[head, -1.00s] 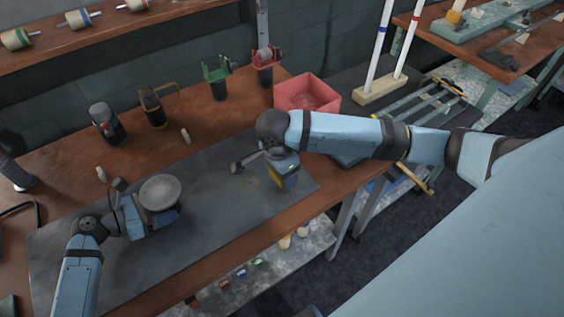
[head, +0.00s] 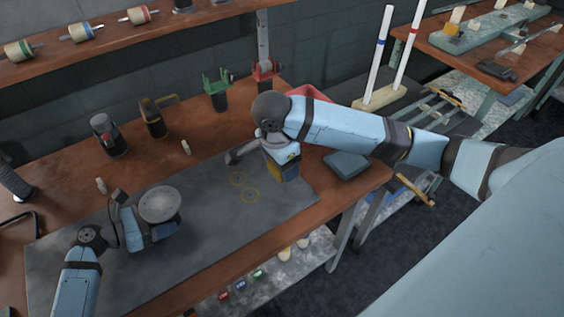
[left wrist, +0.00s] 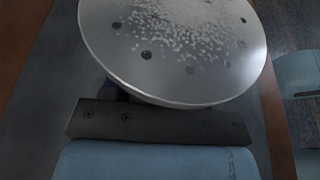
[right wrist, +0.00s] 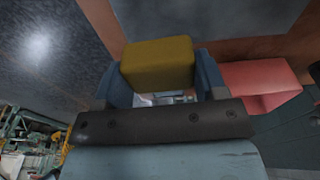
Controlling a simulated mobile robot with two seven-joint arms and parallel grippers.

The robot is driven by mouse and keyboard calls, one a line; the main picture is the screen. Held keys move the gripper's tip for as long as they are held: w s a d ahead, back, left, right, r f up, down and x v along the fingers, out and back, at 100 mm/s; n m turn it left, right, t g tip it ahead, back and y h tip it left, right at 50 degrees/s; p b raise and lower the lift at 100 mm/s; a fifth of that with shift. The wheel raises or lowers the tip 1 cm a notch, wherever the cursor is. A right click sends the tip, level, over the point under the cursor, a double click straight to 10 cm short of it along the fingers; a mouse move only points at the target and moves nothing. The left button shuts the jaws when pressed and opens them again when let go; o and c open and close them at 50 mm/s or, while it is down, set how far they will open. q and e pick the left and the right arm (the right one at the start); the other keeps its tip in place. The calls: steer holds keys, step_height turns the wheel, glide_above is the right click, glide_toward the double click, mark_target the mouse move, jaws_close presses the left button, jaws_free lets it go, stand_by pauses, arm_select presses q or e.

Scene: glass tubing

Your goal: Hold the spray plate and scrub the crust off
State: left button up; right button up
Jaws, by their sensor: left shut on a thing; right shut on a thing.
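The spray plate (head: 160,204) is a round grey metal disc, held face up above the left of the dark mat. In the left wrist view the plate (left wrist: 175,75) has small holes and a patch of white crust specks around its far middle. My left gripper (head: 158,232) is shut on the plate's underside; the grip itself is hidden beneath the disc. My right gripper (head: 284,168) is shut on a yellow block, a scrubber (right wrist: 157,65), above the right part of the mat. The scrubber is well apart from the plate.
The dark mat (head: 215,225) has two yellow rings and bare room between the grippers. Jars and small white bottles stand behind it. A red bin (right wrist: 262,85) is partly hidden by my right arm in the head view. A blue-grey pad (head: 347,164) lies at the table's right.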

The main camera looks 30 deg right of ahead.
steer(key=w+a+r+n+t+y, duration=0.1)
steer(key=w+a+r+n, duration=0.15)
steer(key=a+n, duration=0.4)
steer(key=w+a+r+n, duration=0.1)
steer(key=w+a+n, duration=0.2)
steer(key=a+n, duration=0.4)
step_height(320, 180, up, 4)
steer(key=n+y, duration=0.1)
steer(key=n, duration=1.2)
glide_above(172, 195)
steer(key=shift+d+f, duration=0.1)
steer(key=shift+f, duration=3.55)
steer(key=shift+s+a+f, duration=0.1)
steer(key=shift+a+f, duration=0.2)
steer(key=shift+a, duration=0.4)
steer(key=shift+c, duration=0.3)
steer(key=shift+s+a, duration=0.1)
steer(key=shift+a, duration=2.55)
steer(key=shift+d, duration=3.45)
steer(key=a, duration=0.7)
steer(key=shift+s+a, duration=0.1)
steer(key=shift+s, duration=0.05)
steer(key=shift+w+d, duration=0.2)
steer(key=shift+d, duration=3.2)
steer(key=shift+d+r, duration=0.15)
steer(key=shift+r, duration=0.05)
step_height(172, 195, up, 8)
